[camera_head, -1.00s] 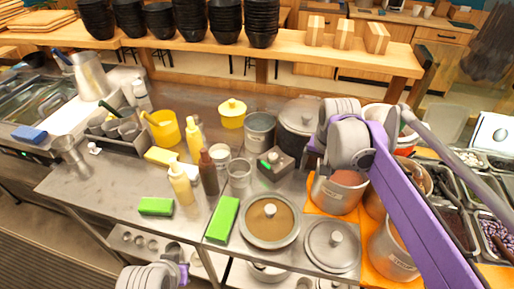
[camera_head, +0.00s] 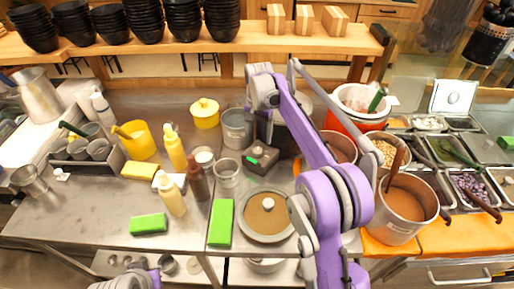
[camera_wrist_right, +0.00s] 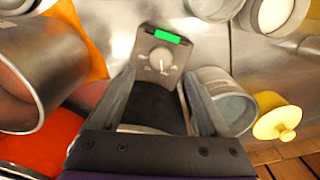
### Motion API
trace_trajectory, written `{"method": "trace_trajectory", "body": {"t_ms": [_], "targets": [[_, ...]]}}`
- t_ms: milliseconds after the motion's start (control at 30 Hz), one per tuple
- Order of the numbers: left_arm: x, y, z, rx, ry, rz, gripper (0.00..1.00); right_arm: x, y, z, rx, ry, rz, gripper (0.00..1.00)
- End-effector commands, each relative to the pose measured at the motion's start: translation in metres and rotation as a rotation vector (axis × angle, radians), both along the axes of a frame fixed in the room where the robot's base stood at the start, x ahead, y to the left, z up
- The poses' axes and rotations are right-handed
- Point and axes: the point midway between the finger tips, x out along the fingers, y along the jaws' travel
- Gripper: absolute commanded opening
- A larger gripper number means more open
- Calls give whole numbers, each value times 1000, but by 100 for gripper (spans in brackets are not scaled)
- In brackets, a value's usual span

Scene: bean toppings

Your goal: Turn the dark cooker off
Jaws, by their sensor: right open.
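The dark cooker (camera_head: 294,141) stands mid-counter in the head view, partly hidden behind my right arm. Its grey control box (camera_head: 262,163) faces the front and carries a bright green strip. The right wrist view shows this box's face (camera_wrist_right: 147,44) with the green strip (camera_wrist_right: 167,35) and a round knob (camera_wrist_right: 161,59). A white mark on the knob points toward the wrist camera. My right gripper (camera_wrist_right: 158,80) is open and empty above the cooker's dark body, its fingertips near the knob side of the box. I cannot tell whether they touch anything.
A metal pot (camera_head: 236,129) stands left of the cooker, with a yellow lidded pot (camera_head: 205,114) beyond it. A lidded pot (camera_head: 267,218) and a green sponge (camera_head: 221,222) lie in front. Soup pots (camera_head: 400,208) stand on the right.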

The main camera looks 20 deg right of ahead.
Motion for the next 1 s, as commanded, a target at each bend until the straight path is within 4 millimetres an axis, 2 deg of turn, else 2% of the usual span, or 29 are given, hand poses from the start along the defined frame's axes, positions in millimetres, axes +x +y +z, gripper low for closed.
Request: {"method": "trace_trajectory", "body": {"t_ms": [100,300,467,733,767,1000], "targets": [[-2,0,-4,0,3,0,0,0,0,-25,0,0,1,78],[-2,0,-5,0,4,0,0,0,0,-53,0,0,1,78],[-2,0,-6,0,5,0,0,0,0,-63,0,-1,1,78],[-2,0,-6,0,4,0,0,0,0,-64,0,-1,1,78],[-2,0,-6,0,4,0,0,0,0,-64,0,-1,1,75],[-2,0,-6,0,4,0,0,0,0,-63,0,-1,1,32]]}}
